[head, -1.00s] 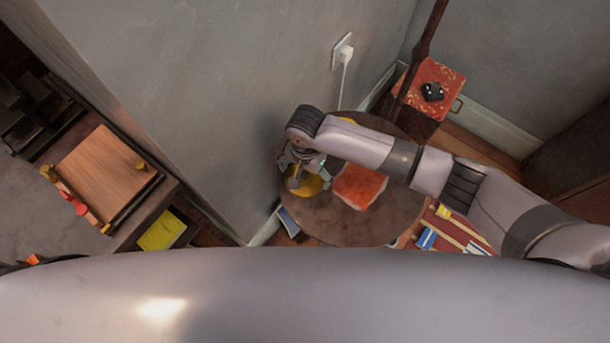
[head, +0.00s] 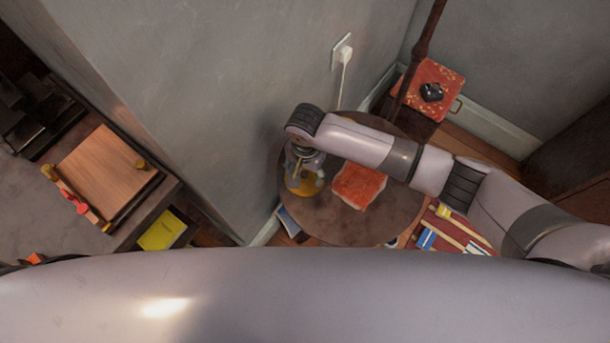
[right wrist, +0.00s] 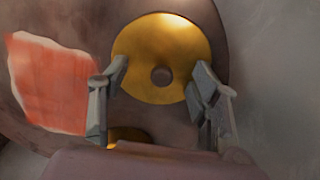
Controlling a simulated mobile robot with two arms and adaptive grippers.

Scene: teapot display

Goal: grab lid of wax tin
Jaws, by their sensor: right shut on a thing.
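The wax tin's lid is a round golden disc (right wrist: 150,45) with a small dark knob at its centre in the right wrist view. In the head view it shows as a yellow disc (head: 309,188) at the left side of the round table. My right gripper (right wrist: 158,78) is shut on the lid, with one finger at each side of it; it shows in the head view (head: 303,178) over the disc. Whether the lid is clear of the tin cannot be told. My left gripper is not in view.
The round brown table (head: 375,225) stands close to the grey wall (head: 230,110). A red book or cloth (head: 359,187) lies right of the lid. A second golden thing (right wrist: 125,134) is partly hidden by my gripper. A power cord (head: 345,80) hangs behind the table.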

